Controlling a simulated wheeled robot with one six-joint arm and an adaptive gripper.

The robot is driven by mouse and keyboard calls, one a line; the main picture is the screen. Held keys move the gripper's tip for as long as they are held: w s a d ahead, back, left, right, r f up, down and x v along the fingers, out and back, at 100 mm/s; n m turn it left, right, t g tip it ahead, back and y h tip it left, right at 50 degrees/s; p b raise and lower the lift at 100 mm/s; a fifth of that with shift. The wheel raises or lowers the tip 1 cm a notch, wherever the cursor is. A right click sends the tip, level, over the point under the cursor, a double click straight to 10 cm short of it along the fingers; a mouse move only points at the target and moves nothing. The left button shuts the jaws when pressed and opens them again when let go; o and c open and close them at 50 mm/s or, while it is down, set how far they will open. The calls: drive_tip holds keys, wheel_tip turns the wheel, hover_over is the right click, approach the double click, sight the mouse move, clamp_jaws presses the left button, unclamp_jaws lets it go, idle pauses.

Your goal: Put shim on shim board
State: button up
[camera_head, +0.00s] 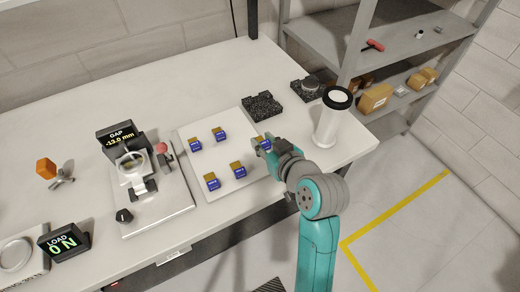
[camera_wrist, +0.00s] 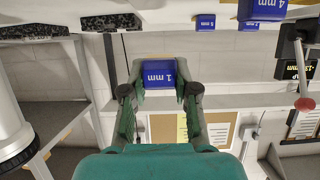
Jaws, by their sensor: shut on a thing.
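My gripper (camera_head: 268,148) is shut on a shim (camera_head: 261,141) with a blue label and a brass-coloured part. In the wrist view the shim (camera_wrist: 159,73) reads "1 mm" and sits between the two fingertips (camera_wrist: 159,92). In the head view it shows at the right edge of the white shim board (camera_head: 216,157); I cannot tell whether it touches the board. Several other blue-labelled shims stand on the board, among them one at the back (camera_head: 220,134) and one at the front (camera_head: 211,182). The wrist view shows one marked "4 mm" (camera_wrist: 262,9).
The mirror fixture (camera_head: 180,197) with a gap display (camera_head: 121,136) reading -13.0 mm stands left of the board. A load display (camera_head: 64,240) reads 0 N. Dark blocks (camera_head: 262,106) lie behind my gripper. A white cylinder (camera_head: 330,125) with a black rim stands close on its right.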

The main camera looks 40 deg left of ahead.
drive_tip(key=shift+f, duration=2.55)
drive_tip(key=shift+f, duration=0.1)
drive_tip(key=o, duration=0.8)
drive_tip(key=shift+d+r, duration=0.15)
drive_tip(key=shift+r, duration=0.05)
drive_tip(key=v, duration=1.1)
drive_tip(key=shift+s+d, duration=0.2)
drive_tip(key=shift+d, duration=0.05)
